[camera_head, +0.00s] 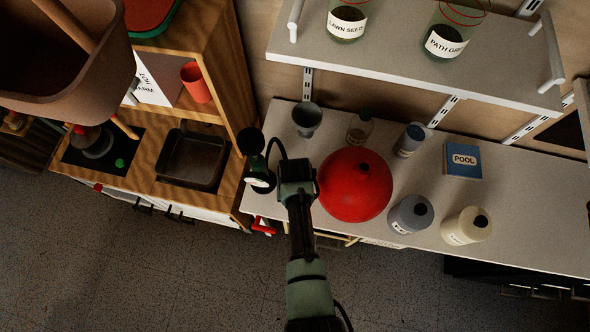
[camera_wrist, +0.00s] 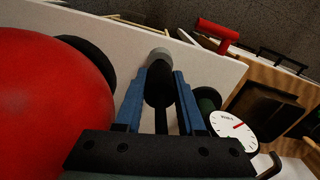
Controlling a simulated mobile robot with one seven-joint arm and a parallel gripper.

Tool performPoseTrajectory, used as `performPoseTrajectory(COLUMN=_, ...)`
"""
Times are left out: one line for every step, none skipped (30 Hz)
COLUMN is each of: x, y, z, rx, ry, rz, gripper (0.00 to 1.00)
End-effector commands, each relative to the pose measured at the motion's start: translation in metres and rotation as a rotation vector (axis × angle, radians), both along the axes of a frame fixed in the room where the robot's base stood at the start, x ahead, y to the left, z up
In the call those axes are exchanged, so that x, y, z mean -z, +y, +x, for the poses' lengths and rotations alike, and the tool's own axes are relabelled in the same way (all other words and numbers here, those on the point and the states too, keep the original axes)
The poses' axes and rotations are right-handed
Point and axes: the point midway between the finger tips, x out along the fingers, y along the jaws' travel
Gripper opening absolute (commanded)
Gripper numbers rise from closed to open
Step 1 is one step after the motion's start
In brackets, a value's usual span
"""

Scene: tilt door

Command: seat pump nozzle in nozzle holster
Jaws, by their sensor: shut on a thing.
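My gripper (camera_head: 297,188) is above the light bench, between the red ball and the gauge pump. Its two blue fingers (camera_wrist: 159,95) show in the wrist view. They are shut on a black piece with a grey end, which looks like the pump nozzle (camera_wrist: 158,86). The head view hides it under my wrist. A dark grey flared cup (camera_head: 307,118) stands at the back of the bench, beyond my gripper. It may be the nozzle holster, but I cannot tell for sure. The pump gauge (camera_wrist: 236,131) is right of the fingers; a black hose (camera_head: 277,143) arcs beside my gripper.
The big red ball (camera_head: 356,184) is close on the right; it fills the left of the wrist view (camera_wrist: 45,105). Several bottles and a blue POOL box (camera_head: 462,160) stand further right. A shelf (camera_head: 400,55) overhangs the back. A red handle (camera_head: 262,228) is at the front edge.

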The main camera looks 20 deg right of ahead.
Motion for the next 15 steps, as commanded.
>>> performPoseTrajectory(x=0.002, y=0.000, z=0.000, rx=0.000, ry=0.000, rz=0.000, gripper=0.00)
performPoseTrajectory(x=0.003, y=0.000, z=0.000, rx=0.000, ry=0.000, rz=0.000, gripper=0.00)
performPoseTrajectory(x=0.004, y=0.000, z=0.000, rx=0.000, ry=0.000, rz=0.000, gripper=0.00)
performPoseTrajectory(x=0.005, y=0.000, z=0.000, rx=0.000, ry=0.000, rz=0.000, gripper=0.00)
performPoseTrajectory(x=0.006, y=0.000, z=0.000, rx=0.000, ry=0.000, rz=0.000, gripper=0.00)
performPoseTrajectory(x=0.007, y=0.000, z=0.000, rx=0.000, ry=0.000, rz=0.000, gripper=0.00)
performPoseTrajectory(x=0.007, y=0.000, z=0.000, rx=0.000, ry=-0.001, rz=0.000, gripper=0.00)
performPoseTrajectory(x=0.008, y=0.000, z=0.000, rx=0.000, ry=-0.001, rz=0.000, gripper=0.00)
performPoseTrajectory(x=0.009, y=0.000, z=0.000, rx=0.000, ry=-0.001, rz=0.000, gripper=0.00)
performPoseTrajectory(x=0.010, y=0.000, z=0.000, rx=0.000, ry=-0.001, rz=0.000, gripper=0.00)
performPoseTrajectory(x=0.011, y=0.000, z=0.000, rx=0.000, ry=-0.001, rz=0.000, gripper=0.00)
performPoseTrajectory(x=0.012, y=0.000, z=0.000, rx=0.000, ry=-0.001, rz=0.000, gripper=0.00)
performPoseTrajectory(x=0.012, y=0.000, z=0.000, rx=0.000, ry=-0.001, rz=0.000, gripper=0.00)
performPoseTrajectory(x=0.013, y=0.000, z=0.000, rx=0.000, ry=-0.001, rz=0.000, gripper=0.00)
performPoseTrajectory(x=0.014, y=0.000, z=0.000, rx=0.000, ry=-0.001, rz=0.000, gripper=0.00)
